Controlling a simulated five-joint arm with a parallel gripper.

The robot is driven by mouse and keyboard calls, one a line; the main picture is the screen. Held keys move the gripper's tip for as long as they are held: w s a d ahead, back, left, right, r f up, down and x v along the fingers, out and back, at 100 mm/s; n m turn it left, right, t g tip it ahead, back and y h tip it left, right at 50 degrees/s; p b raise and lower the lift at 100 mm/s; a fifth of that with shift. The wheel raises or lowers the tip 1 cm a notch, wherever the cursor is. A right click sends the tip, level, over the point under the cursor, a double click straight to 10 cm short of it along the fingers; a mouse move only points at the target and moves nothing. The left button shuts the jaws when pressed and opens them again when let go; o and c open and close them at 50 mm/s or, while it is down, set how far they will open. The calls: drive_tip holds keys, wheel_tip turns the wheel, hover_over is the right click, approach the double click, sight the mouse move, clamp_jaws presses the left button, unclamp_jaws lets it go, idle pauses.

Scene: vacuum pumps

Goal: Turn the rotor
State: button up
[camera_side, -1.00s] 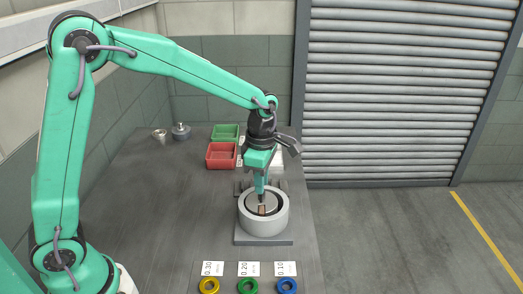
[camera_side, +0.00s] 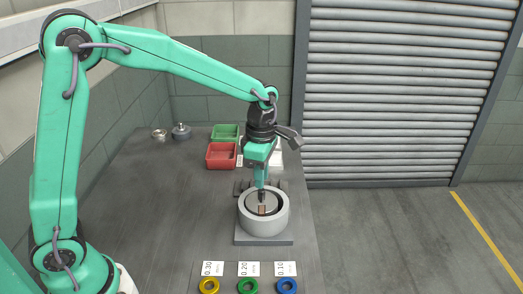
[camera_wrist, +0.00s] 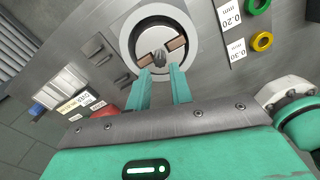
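The pump housing (camera_side: 264,226) is a light grey open cylinder on a square base plate. The rotor (camera_side: 252,203) sits inside it as a round grey disc. A brown vane (camera_side: 262,210) shows on it in the side view. The wrist view shows the housing rim (camera_wrist: 126,42), brown pieces on both sides and a small dark hub (camera_wrist: 160,58) in the middle. My gripper (camera_side: 262,191) points down over the rotor. In the wrist view my gripper (camera_wrist: 162,72) has its two fingers apart, with the hub showing in the gap beyond the tips. Contact is not clear.
Yellow (camera_side: 209,286), green (camera_side: 248,286) and blue (camera_side: 287,286) rings lie by number labels at the front. Red (camera_side: 221,156) and green (camera_side: 225,132) trays stand at the back. Metal parts (camera_side: 181,131) sit at the back left. The left of the table is clear.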

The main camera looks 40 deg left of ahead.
drive_tip(key=shift+r, duration=0.2)
drive_tip(key=shift+r, duration=2.8)
drive_tip(key=o, duration=0.3)
drive_tip(key=shift+o, duration=0.3)
drive_tip(key=m, duration=0.7)
drive_tip(key=shift+f, duration=0.3)
drive_tip(key=m, duration=0.7)
drive_tip(key=shift+f, duration=0.25)
drive_tip(key=m, duration=0.4)
drive_tip(key=shift+f, duration=0.15)
drive_tip(key=m, duration=0.4)
drive_tip(key=shift+f, duration=0.15)
drive_tip(key=m, duration=0.7)
drive_tip(key=shift+f, duration=0.25)
